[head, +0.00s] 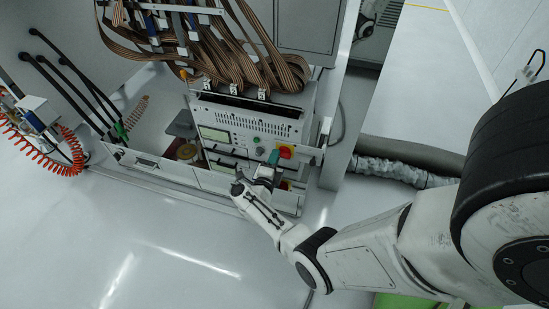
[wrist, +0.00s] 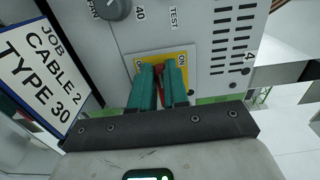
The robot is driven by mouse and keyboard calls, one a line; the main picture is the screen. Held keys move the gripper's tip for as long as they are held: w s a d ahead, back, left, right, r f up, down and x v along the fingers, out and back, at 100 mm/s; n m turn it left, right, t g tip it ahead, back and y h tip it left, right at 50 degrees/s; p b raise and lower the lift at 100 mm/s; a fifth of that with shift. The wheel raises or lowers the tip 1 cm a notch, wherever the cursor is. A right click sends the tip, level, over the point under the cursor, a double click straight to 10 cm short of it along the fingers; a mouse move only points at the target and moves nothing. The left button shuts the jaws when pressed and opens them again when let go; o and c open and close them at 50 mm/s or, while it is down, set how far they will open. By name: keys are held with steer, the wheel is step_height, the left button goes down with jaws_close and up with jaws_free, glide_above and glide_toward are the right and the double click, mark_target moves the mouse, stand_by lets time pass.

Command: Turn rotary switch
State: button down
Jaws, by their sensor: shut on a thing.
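The rotary switch has a red handle on a yellow plate on the front panel of the test unit. It shows in the head view (head: 286,152) and in the wrist view, where the yellow plate (wrist: 181,57) carries lettering that is partly covered. My gripper (head: 274,157) reaches the panel from below. In the wrist view its green fingers (wrist: 160,82) are shut on the red handle (wrist: 160,72), which shows only as a narrow strip between them. The fingers hide most of the handle, so its exact angle is hard to tell.
A grey knob (wrist: 113,8) sits on the panel near the switch. A "JOB CABLE 2 TYPE 30" card (wrist: 40,68) stands close by on the left. Brown ribbon cables (head: 240,70) hang above the unit. The floor (head: 150,240) in front is clear.

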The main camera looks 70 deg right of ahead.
steer(key=shift+f, duration=0.1)
steer(key=c, duration=1.1)
jaws_free()
steer(key=a+p, duration=0.1)
steer(key=a, duration=0.2)
steer(key=a+p, duration=0.1)
steer(key=a, duration=0.3)
steer(key=a+p, duration=0.1)
steer(key=a, duration=0.2)
steer(key=shift+s+a, duration=0.4)
